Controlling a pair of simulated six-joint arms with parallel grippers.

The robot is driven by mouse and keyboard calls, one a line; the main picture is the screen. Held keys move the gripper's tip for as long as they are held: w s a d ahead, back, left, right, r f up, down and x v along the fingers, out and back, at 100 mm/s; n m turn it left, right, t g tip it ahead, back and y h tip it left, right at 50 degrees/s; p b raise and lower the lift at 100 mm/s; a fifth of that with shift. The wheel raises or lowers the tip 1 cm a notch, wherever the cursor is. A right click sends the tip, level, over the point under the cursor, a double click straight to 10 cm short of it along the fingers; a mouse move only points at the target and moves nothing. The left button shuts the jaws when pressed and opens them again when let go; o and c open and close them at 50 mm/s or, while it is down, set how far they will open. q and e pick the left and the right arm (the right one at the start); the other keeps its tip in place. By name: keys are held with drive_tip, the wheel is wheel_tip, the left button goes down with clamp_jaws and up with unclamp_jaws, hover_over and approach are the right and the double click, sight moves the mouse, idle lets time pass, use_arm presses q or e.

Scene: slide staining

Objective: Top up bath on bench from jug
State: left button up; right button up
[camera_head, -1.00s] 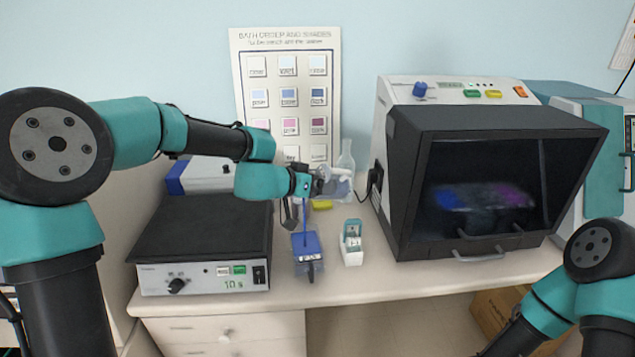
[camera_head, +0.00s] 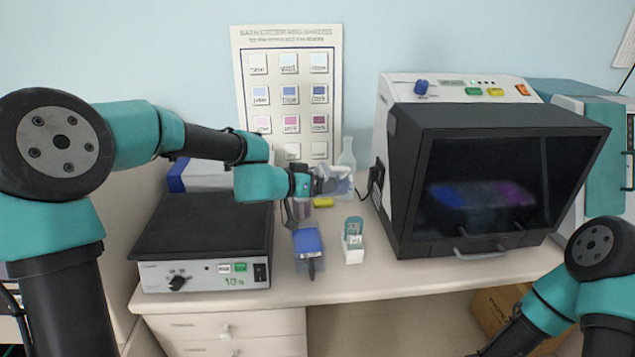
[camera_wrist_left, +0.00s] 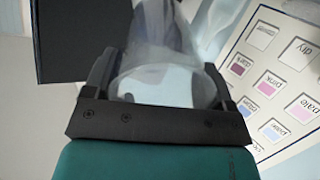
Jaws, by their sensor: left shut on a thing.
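My left gripper (camera_head: 318,184) is shut on a clear jug (camera_head: 340,182), held above the bench behind the bath. In the left wrist view the clear jug (camera_wrist_left: 160,80) sits between the two dark fingers. How much liquid it holds is hard to tell. The bath (camera_head: 308,242), a small box-shaped vessel with blue in it, stands on the bench in front of and below the left gripper. A dark piece shows at its front. Only part of my right arm shows at the lower right; its gripper is out of view.
A white and teal holder (camera_head: 353,242) stands just right of the bath. A black-topped device (camera_head: 205,235) is at left, a dark-windowed cabinet (camera_head: 490,170) at right. A clear flask (camera_head: 346,155) and a yellow item (camera_head: 323,202) are behind. A chart (camera_head: 289,40) hangs on the wall.

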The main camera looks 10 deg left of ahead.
use_arm(q)
drive_tip(key=shift+f, duration=0.1)
drive_tip(key=shift+s+f, duration=0.15)
drive_tip(key=shift+f, duration=0.1)
drive_tip(key=shift+a+t+h, duration=0.1)
drive_tip(key=shift+t+h, duration=0.2)
drive_tip(key=shift+t, duration=0.1)
drive_tip(key=shift+r, duration=0.1)
idle(0.3)
drive_tip(key=shift+d+r+g, duration=0.1)
drive_tip(key=shift+d+g, duration=0.1)
drive_tip(key=shift+g, duration=0.1)
drive_tip(key=shift+a+r, duration=0.1)
drive_tip(key=shift+r, duration=0.1)
drive_tip(key=shift+d+g+y, duration=0.2)
drive_tip(key=shift+g+y, duration=0.2)
drive_tip(key=shift+r, duration=0.1)
